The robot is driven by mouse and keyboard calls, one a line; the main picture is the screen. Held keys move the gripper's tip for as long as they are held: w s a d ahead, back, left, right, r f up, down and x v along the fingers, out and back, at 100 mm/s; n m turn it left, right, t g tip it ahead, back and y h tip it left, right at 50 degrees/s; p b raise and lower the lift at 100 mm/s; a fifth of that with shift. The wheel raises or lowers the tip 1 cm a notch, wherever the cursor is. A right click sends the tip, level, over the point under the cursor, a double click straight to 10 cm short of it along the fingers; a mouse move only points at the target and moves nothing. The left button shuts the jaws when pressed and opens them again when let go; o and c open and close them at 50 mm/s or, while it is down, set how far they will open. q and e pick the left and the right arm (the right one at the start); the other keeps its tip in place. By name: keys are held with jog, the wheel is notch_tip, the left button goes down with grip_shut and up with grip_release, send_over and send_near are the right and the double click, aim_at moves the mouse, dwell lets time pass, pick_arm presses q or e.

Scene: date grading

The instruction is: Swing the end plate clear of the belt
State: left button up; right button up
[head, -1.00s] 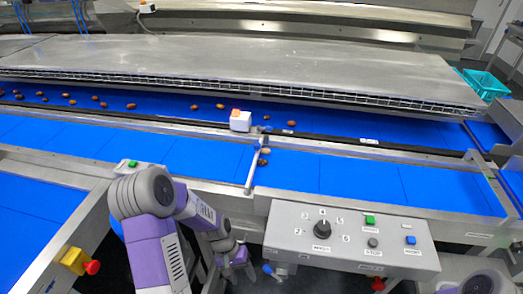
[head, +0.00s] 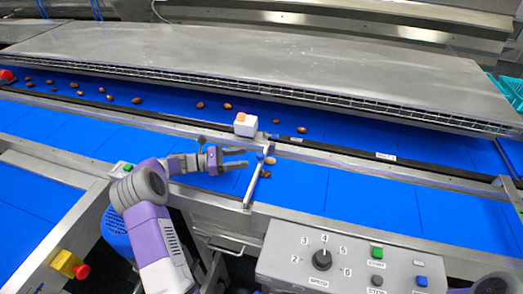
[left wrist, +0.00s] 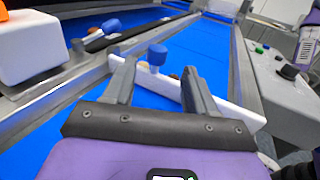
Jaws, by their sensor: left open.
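The end plate (head: 253,186) is a narrow white bar lying across the blue belt, from the far rail toward the near rail. A blue knob (head: 260,156) stands on it near its far end; the knob also shows in the left wrist view (left wrist: 157,55). My left gripper (head: 247,158) is open over the belt, just left of the knob. In the left wrist view its fingertips (left wrist: 159,68) frame the knob, one on each side; I cannot tell whether they touch it. The plate (left wrist: 225,108) runs behind the right finger. My right gripper is out of view.
A white box with an orange top (head: 246,125) stands on the far rail. A second blue knob (left wrist: 111,26) is beyond the plate. Dates (head: 266,174) lie just right of the plate. The control panel (head: 345,258) is at the near side. The belt left of my gripper is clear.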

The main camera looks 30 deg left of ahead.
aim_at(260, 154)
pick_arm(q)
jog(key=shift+w+d, duration=0.1)
jog(key=shift+w, duration=0.25)
jog(key=b+x, duration=0.1)
jog(key=x, duration=0.6)
jog(key=shift+r, duration=0.15)
grip_shut()
